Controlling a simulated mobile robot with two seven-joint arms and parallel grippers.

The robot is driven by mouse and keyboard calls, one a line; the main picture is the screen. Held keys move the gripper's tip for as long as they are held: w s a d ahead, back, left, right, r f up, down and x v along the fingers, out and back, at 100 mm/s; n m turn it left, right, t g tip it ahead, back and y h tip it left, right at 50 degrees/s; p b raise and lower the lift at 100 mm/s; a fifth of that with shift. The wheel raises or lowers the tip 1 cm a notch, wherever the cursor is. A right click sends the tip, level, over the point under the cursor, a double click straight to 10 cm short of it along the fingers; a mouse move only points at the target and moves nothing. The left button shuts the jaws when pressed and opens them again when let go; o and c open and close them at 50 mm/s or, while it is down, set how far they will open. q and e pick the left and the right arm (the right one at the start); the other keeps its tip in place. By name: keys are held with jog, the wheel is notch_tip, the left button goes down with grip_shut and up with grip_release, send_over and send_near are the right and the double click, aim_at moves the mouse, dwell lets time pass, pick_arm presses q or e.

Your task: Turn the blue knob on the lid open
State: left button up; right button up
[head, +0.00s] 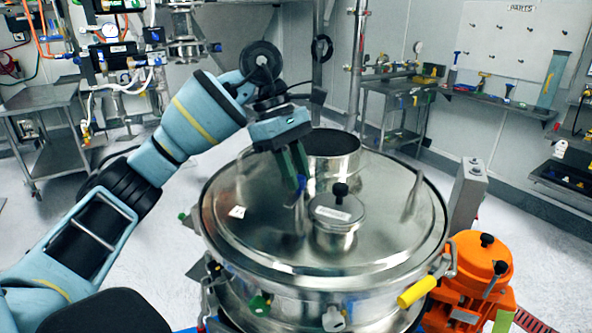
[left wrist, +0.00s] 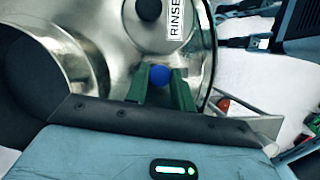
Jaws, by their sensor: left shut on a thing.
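The blue knob (left wrist: 160,76) sits between the green fingertips of my left gripper (left wrist: 161,88) in the left wrist view. The fingers are closed on it from both sides. In the head view, my left gripper (head: 298,186) reaches down to the steel lid (head: 265,228), and only a bit of the blue knob (head: 301,184) shows beside the fingers. The knob is left of the small capped port (head: 337,212) with a black top knob and a label. In the left wrist view that label reads RINSE. My right gripper is not in view.
An open steel collar (head: 330,143) rises from the lid behind my left gripper. A bent steel handle (head: 413,195) stands on the lid's right. An orange motor unit (head: 478,266) and a yellow-handled clamp (head: 416,291) are at the lower right. Steel tables stand farther back.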

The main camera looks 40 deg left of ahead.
pick_arm(q)
jog(key=o, duration=1)
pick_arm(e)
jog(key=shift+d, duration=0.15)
pick_arm(q)
jog(key=p+v, duration=0.1)
jog(key=v, duration=0.7)
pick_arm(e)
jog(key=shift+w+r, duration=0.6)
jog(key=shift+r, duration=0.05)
pick_arm(q)
jog(key=shift+f, duration=0.1)
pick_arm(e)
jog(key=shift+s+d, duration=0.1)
pick_arm(q)
jog(key=shift+f, duration=0.1)
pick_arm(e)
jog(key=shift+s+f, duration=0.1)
